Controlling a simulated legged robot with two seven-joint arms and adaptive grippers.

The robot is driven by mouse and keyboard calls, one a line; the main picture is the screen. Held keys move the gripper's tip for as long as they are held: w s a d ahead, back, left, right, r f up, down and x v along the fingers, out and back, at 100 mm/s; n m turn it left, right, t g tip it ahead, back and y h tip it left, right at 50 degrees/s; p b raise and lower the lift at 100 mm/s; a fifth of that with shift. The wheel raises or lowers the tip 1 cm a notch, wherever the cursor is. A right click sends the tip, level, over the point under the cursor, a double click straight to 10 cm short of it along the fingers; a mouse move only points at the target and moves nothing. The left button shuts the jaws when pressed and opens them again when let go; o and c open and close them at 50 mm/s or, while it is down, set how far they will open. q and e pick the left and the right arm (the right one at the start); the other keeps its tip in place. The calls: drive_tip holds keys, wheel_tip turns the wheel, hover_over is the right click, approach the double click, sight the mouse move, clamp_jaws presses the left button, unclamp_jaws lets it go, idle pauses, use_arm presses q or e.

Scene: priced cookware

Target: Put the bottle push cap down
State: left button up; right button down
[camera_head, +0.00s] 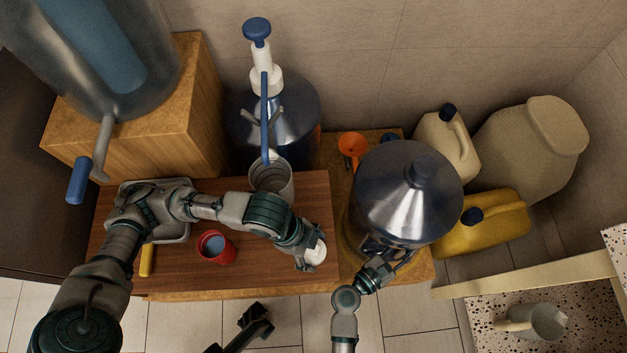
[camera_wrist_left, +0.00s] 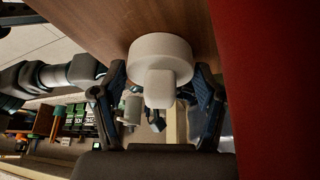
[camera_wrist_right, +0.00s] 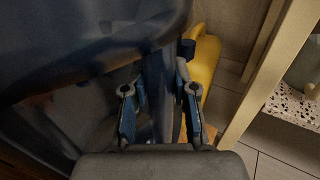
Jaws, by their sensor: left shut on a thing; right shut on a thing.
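The white push cap (camera_head: 316,252) is in my left gripper (camera_head: 308,259), near the right end of the brown board. In the left wrist view the round cap (camera_wrist_left: 160,55) with its stub sits between the fingers, against the wood; whether it touches the board I cannot tell. My right gripper (camera_head: 374,270) is at the near side of a big blue-grey bottle (camera_head: 405,205). In the right wrist view its fingers (camera_wrist_right: 160,98) close around a narrow upright part of this bottle (camera_wrist_right: 90,60), probably a handle. Another large bottle (camera_head: 300,105) carries a white and blue pump (camera_head: 262,75).
The brown board (camera_head: 290,278) holds a bucket (camera_head: 271,178) and a red cup (camera_head: 215,247). An orange funnel (camera_head: 351,145), beige jugs (camera_head: 530,140) and a yellow jug (camera_head: 495,222) stand right of it. A large tank (camera_head: 100,50) stands on a wooden box at left.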

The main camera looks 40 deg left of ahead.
use_arm(q)
drive_tip(key=o, duration=1.4)
drive_tip(key=v, duration=0.7)
drive_tip(key=shift+a+r, duration=0.1)
drive_tip(key=shift+r, duration=0.2)
use_arm(e)
drive_tip(key=c, duration=0.8)
unclamp_jaws()
drive_tip(key=shift+c, duration=0.2)
